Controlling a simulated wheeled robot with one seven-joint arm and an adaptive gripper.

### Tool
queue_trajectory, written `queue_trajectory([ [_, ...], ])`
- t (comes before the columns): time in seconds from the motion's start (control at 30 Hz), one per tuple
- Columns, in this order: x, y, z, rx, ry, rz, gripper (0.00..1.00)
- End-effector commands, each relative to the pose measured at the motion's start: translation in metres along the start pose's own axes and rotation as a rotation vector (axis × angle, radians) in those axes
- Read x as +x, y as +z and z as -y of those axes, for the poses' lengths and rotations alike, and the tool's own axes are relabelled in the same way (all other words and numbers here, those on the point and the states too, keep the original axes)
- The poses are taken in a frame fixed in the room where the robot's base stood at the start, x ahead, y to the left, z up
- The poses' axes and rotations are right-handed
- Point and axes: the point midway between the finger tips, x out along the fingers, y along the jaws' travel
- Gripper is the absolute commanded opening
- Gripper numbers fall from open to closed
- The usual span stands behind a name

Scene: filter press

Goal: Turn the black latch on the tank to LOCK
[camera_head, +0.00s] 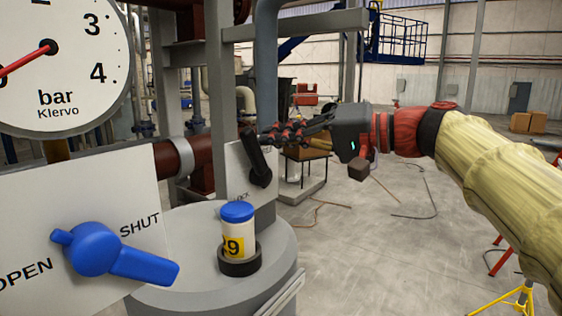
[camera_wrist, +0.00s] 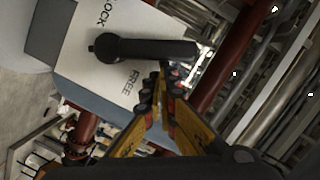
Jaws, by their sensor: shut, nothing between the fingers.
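The black latch (camera_head: 256,158) is on a white plate (camera_head: 236,170) on the tank (camera_head: 180,260). Its handle points up with a slight lean to the left in the head view, above the partly visible LOCK lettering. In the wrist view the latch (camera_wrist: 150,50) lies across the picture, its round pivot at the left, between the words LOCK and FREE. My gripper (camera_head: 268,137) is shut and empty, its fingertips close beside the handle's upper end. In the wrist view the fingertips (camera_wrist: 161,80) are just below the handle; I cannot tell whether they touch.
A blue-capped jar (camera_head: 238,232) stands in a black ring on the tank top. A blue valve handle (camera_head: 110,258) on an OPEN/SHUT plate and a pressure gauge (camera_head: 60,65) are at the left. A grey post (camera_head: 218,90) rises behind the latch.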

Motion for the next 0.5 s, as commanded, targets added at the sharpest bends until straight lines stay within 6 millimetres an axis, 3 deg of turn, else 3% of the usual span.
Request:
queue_trajectory([
  [0.5,0.01,0.038,0.01,-0.477,0.118,0.001,0.0],
])
